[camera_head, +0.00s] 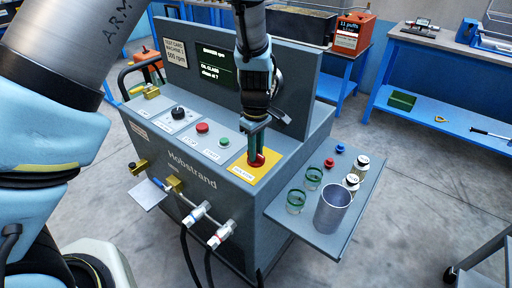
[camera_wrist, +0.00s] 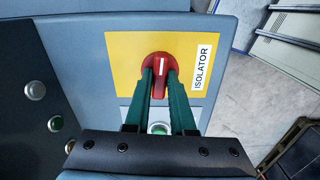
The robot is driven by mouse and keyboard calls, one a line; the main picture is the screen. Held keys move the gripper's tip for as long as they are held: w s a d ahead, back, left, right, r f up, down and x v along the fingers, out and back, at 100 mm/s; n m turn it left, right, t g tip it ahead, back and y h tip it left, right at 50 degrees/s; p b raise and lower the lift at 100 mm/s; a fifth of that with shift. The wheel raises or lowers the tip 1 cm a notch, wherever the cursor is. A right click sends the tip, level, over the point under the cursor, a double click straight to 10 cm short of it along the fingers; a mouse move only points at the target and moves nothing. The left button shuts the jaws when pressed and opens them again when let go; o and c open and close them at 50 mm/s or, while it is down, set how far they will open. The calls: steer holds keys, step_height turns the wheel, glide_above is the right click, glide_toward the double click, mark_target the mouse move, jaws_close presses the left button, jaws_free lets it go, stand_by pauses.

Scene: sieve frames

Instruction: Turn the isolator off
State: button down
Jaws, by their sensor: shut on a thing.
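The isolator is a red rotary knob (camera_wrist: 161,66) with a white line, set on a yellow plate (camera_wrist: 122,49) labelled ISOLATOR. In the head view the red knob (camera_head: 257,163) sits at the right end of the machine's sloped panel. My gripper (camera_wrist: 162,82) points down at the panel, and its two green fingers are shut on the knob's grip, one on each side. The gripper (camera_head: 257,152) hides part of the knob in the head view. The white line on the knob runs along the direction of the fingers in the wrist view.
The grey machine (camera_head: 200,190) carries a green button (camera_head: 224,142), a red button (camera_head: 202,128) and a black dial (camera_head: 178,113). A dark screen (camera_head: 212,66) stands behind my gripper. A side shelf (camera_head: 330,240) holds a metal cup (camera_head: 332,210), glass jars and small caps.

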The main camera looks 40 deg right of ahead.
steer(key=shift+n, duration=0.6)
steer(key=c, duration=0.8)
jaws_free()
steer(key=shift+o, duration=0.2)
steer(key=shift+r, duration=0.1)
step_height(320, 180, up, 11)
steer(key=b, duration=0.2)
steer(key=shift+f, duration=0.2)
